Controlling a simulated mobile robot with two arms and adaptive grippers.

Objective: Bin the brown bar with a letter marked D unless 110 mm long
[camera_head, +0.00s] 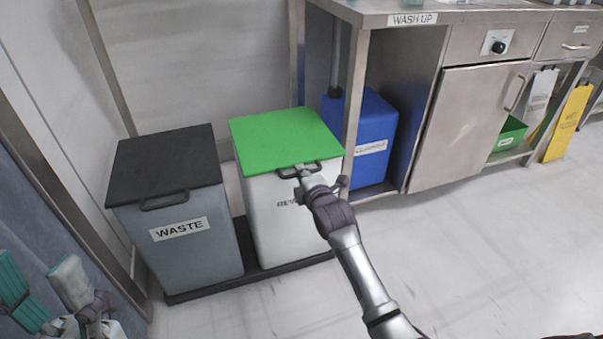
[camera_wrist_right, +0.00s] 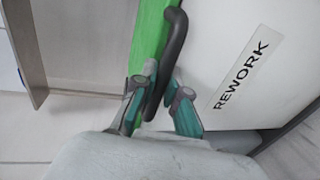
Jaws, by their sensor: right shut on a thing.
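The grey waste bin (camera_head: 195,255) stands at left with its black lid (camera_head: 165,158) down; its label reads WASTE. To its right is the white bin (camera_head: 275,225), labelled REWORK in the right wrist view (camera_wrist_right: 285,50), with its green lid (camera_head: 285,135) down. My right gripper (camera_head: 302,174) is shut on the dark handle (camera_wrist_right: 176,40) at the front of the green lid; its teal fingers (camera_wrist_right: 158,105) sit either side of it. My left gripper (camera_head: 42,290) is at the lower left, its fingers apart with nothing seen between them. No brown bar shows in either view.
Both bins stand on a low dark base (camera_head: 255,272). A steel WASH UP counter (camera_head: 480,85) is at right, with a blue container (camera_head: 372,120) under it. A yellow floor sign (camera_head: 567,125) and green tray (camera_head: 508,135) are farther right. The floor in front is clear.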

